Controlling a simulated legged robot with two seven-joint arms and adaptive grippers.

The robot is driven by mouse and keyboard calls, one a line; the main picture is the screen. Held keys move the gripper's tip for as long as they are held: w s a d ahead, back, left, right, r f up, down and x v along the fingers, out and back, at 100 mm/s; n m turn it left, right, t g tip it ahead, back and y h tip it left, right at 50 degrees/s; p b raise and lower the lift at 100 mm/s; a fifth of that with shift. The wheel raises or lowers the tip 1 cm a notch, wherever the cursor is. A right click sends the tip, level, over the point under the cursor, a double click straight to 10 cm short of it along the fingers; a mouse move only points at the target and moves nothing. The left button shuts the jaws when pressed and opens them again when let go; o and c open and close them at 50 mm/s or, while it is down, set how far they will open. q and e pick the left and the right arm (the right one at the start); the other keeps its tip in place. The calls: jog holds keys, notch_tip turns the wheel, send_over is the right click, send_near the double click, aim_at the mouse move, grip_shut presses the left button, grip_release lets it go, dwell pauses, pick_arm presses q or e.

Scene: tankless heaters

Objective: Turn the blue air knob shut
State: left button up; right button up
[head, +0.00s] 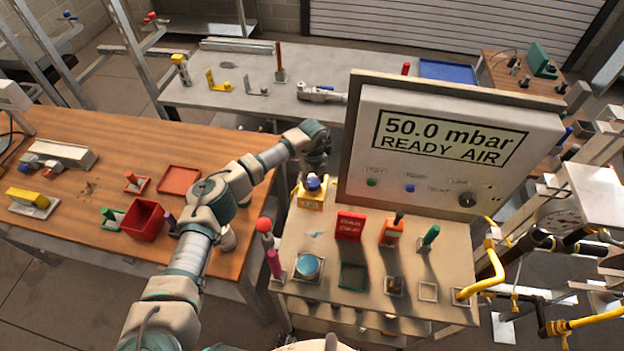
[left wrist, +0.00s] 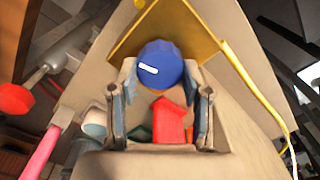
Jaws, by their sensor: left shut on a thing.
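The blue air knob (head: 313,184) sits on a yellow mount (head: 309,200) at the back left of the bench, just left of the display panel. In the left wrist view the round blue knob (left wrist: 160,66) shows a short white mark, slightly tilted from level. My left gripper (head: 315,172) reaches the knob from above. In the left wrist view its two fingers (left wrist: 160,80) lie on either side of the knob and are shut on it. My right gripper is not in view.
The display panel (head: 452,140) reads "50.0 mbar READY AIR" and stands close right of my left gripper. Yellow pipes (head: 488,275) run at the right.

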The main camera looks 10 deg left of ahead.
pick_arm(q)
jog(key=shift+w+a, duration=0.1)
jog(key=shift+a, duration=0.05)
jog(key=shift+m, duration=0.3)
jog(key=m+b, duration=0.1)
jog(key=m, duration=0.1)
jog(key=shift+f+m, duration=0.1)
jog(key=shift+m, duration=0.6)
jog(key=m+b, duration=0.1)
jog(key=m, duration=0.1)
jog(key=shift+m, duration=0.4)
jog(key=m+b, duration=0.2)
jog(key=m, duration=0.2)
jog(key=shift+m, duration=0.3)
jog(key=m+b, duration=0.1)
jog(key=m, duration=0.3)
jog(key=shift+m, duration=0.3)
jog(key=shift+m+b, duration=0.8)
jog(key=shift+m, duration=1.5)
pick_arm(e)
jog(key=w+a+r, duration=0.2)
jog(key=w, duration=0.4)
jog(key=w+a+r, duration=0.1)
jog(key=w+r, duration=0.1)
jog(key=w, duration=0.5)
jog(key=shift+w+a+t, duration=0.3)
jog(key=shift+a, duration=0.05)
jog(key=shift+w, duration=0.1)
